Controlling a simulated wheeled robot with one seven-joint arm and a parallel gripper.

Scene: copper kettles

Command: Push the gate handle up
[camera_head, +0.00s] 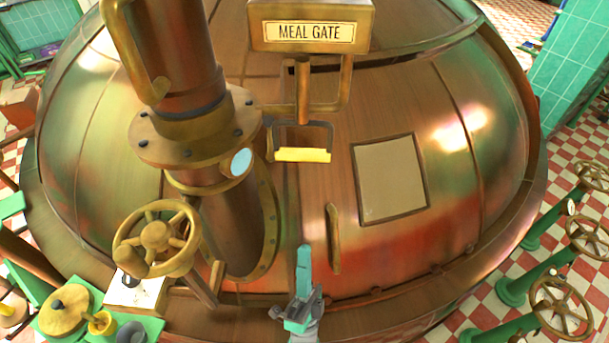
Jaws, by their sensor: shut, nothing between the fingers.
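A brass box with a "MEAL GATE" sign (309,31) is at the top middle, on the copper kettle (470,180). Below it hangs a brass frame with a pale yellow bar, which looks like the gate handle (302,155). The handle sits low under a short vertical rod. My gripper (304,250) is at the bottom middle, its teal fingers together and pointing up the picture. Nothing shows between them. In the picture it is below the handle, with a clear gap between them. I cannot tell how far apart they are in depth.
A thick copper pipe (230,225) with a brass handwheel (156,238) stands on the left. A vertical brass bar (333,238) is just right of my gripper, near a framed pale panel (390,179). Several handwheels on green stands are at the far right.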

